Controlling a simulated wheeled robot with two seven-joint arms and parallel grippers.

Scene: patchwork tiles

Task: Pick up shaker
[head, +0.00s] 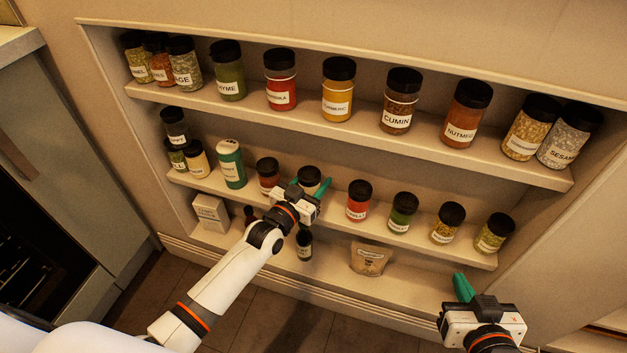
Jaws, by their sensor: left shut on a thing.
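A dark-lidded spice shaker (310,175) stands on the middle shelf, between a red-brown jar and an orange-red jar. My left gripper (308,188) reaches in from the front, with its green fingers on either side of this shaker and shut on it. The gripper hides its lower part and label. The shaker looks upright; I cannot tell whether it touches the shelf. My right gripper (464,288) is low at the right, away from the jars. One green finger shows clearly, so its opening cannot be judged.
Several labelled jars line the top shelf (340,125), including a cumin jar (400,101). A green container (231,163) and other jars share the middle shelf. The bottom shelf holds a box (211,213), a small bottle (304,244) and a pouch (370,259).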

